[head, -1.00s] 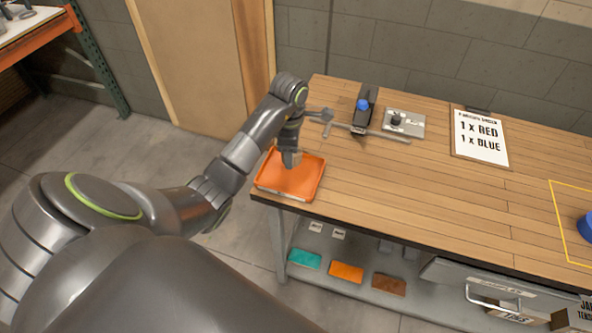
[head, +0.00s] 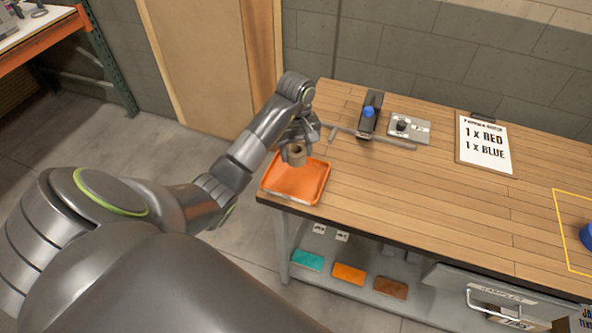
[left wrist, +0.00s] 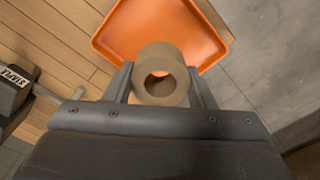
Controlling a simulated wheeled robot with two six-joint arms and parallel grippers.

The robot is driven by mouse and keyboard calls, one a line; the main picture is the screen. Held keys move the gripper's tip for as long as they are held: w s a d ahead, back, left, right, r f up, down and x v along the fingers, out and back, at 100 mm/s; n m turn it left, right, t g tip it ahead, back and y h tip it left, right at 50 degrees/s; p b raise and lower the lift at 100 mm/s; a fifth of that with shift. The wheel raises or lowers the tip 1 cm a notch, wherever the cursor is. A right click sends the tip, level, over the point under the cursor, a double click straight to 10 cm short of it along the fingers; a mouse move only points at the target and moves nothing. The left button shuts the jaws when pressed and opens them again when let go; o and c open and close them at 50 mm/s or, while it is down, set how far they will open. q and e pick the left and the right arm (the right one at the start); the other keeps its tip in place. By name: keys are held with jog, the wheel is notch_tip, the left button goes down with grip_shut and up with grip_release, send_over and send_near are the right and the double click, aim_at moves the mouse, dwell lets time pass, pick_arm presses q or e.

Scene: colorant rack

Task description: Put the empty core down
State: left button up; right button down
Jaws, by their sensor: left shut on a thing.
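The empty core, a short brown cardboard tube (head: 296,155), is held by my left gripper (head: 297,143) over the back part of the orange tray. In the left wrist view the core (left wrist: 160,57) sits between the two fingers (left wrist: 160,88), its open hole facing the camera. The orange tray (head: 290,192) lies at the left end of the workbench and looks empty; it also shows in the left wrist view (left wrist: 206,30). I cannot tell the exact gap between core and tray. My right gripper is not in view.
A sign (head: 485,143) lies farther right. A blue round thing (head: 588,236) is at the right edge. The bench middle is clear.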

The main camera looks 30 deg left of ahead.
aim_at(296, 178)
pick_arm(q)
notch_tip(296, 178, down, 4)
jog(key=shift+r+b, duration=0.25)
jog(key=shift+b, duration=1)
jog(key=shift+f, duration=0.25)
notch_tip(296, 178, down, 4)
jog(key=shift+f, duration=0.45)
jog(key=o, duration=1)
jog(key=shift+r, duration=0.1)
jog(key=shift+c, duration=0.2)
jog(key=shift+r, duration=0.15)
